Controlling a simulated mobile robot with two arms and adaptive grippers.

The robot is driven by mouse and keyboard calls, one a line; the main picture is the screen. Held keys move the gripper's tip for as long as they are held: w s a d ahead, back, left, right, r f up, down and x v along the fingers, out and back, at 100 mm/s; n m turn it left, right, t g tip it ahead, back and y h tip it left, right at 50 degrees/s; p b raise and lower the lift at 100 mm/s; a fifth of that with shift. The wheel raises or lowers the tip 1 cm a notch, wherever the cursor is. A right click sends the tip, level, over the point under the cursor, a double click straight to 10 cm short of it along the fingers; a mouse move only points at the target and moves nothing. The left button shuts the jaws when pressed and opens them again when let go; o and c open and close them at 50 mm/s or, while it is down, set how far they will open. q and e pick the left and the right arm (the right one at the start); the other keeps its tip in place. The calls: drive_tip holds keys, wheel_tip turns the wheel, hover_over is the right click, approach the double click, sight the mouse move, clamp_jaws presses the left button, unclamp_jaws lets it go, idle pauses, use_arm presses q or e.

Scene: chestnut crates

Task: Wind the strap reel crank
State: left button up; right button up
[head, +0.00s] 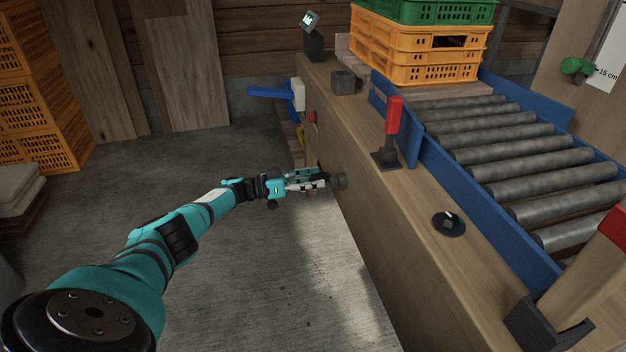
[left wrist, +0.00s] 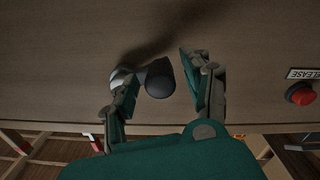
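The strap reel crank (head: 340,181) is a small dark piece on the side face of the wooden bench. In the left wrist view its dark rounded knob (left wrist: 159,80) stands out from the wood, with a lighter grey part beside it partly hidden behind the left finger. My left gripper (head: 318,180) is at the crank, reaching in from the left. Its fingers (left wrist: 164,78) are open on both sides of the knob, which sits nearer the left finger. A gap shows between the knob and the right finger. My right gripper is not in view.
A red button (left wrist: 301,93) beside a RELEASE label is on the same face. The bench top (head: 360,120) carries a red-handled lever (head: 393,125) and a black disc (head: 449,223), beside a roller conveyor (head: 530,165). The concrete floor (head: 270,260) left of the bench is clear.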

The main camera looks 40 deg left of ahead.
use_arm(q)
drive_tip(key=v, duration=1.2)
idle(0.3)
